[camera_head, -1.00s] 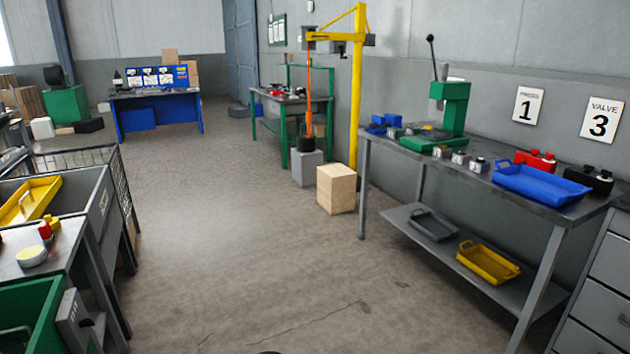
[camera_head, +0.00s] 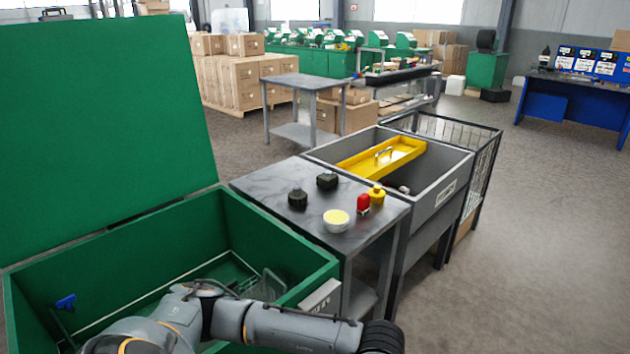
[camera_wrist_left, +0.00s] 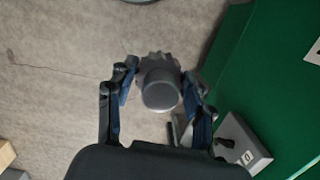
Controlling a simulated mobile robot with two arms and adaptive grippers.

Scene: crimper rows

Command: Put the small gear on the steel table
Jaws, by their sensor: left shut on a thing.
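My left gripper (camera_wrist_left: 159,72) is shut on a small grey gear (camera_wrist_left: 160,92) with toothed edge and round hub, seen in the left wrist view against bare floor. My left arm (camera_head: 270,325) reaches across the green chest in the head view; the gripper and gear are not visible there. Two grey metal tables show: a near one (camera_head: 375,215) beside the chest, with small items on top, and a farther one (camera_head: 300,82) with a bare top. I cannot tell which is the steel table. My right gripper is not in view.
The open green chest (camera_head: 100,245) has its lid raised. The near table holds black knobs (camera_head: 298,198), a yellow-topped disc (camera_head: 336,220) and red and yellow pieces. A grey bin (camera_head: 447,185) with a yellow tray (camera_head: 381,158) stands beyond. Floor at right is clear.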

